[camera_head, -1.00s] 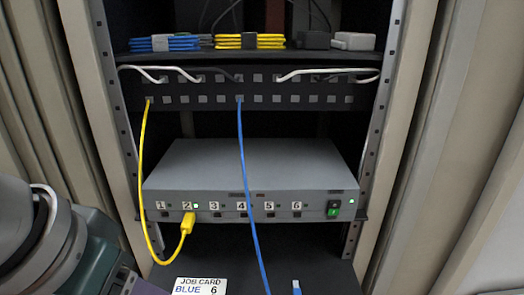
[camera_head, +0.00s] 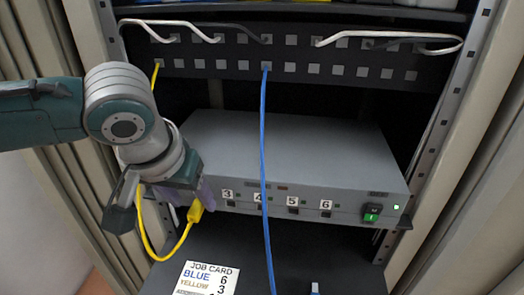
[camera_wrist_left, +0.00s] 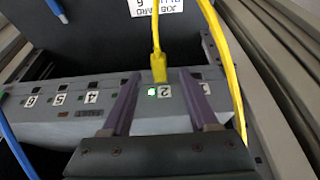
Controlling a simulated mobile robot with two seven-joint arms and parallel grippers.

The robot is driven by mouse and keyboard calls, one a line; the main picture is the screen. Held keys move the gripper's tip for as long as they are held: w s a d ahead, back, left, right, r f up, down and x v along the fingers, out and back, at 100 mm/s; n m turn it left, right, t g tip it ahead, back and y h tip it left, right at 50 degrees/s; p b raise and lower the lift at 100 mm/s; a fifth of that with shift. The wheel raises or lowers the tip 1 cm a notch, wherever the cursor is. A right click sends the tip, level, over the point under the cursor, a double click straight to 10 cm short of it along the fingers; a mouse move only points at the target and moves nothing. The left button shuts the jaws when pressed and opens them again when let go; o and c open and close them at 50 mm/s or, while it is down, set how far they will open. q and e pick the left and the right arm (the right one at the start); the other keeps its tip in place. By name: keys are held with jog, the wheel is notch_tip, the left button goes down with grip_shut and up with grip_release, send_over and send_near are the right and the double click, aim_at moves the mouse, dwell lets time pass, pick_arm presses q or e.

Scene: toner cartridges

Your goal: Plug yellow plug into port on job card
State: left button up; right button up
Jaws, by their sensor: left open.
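The yellow plug (camera_head: 195,211) sits at port 2 on the front of the grey switch box (camera_head: 290,150), its yellow cable hanging below. The job card (camera_head: 207,278) reads BLUE 6 and YELLOW 3. Port 3 (camera_head: 230,203) shows no plug. My left gripper (camera_head: 200,190) is at the box's left front and hides labels 1 and 2 in the head view. In the left wrist view its two purple fingers (camera_wrist_left: 160,84) are apart, on either side of label 2, with the yellow plug (camera_wrist_left: 158,66) between or just beyond their tips. My right gripper is out of view.
A blue cable (camera_head: 264,150) hangs from the patch panel (camera_head: 200,65) in front of the box. Rack posts (camera_head: 440,120) flank the box. A green-lit switch (camera_head: 371,214) is at the box's right.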

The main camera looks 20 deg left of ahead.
pick_arm(q)
jog(key=shift+x, duration=0.75)
jog(key=shift+c, duration=0.2)
grip_shut()
jog(key=c, duration=0.7)
grip_release()
grip_shut()
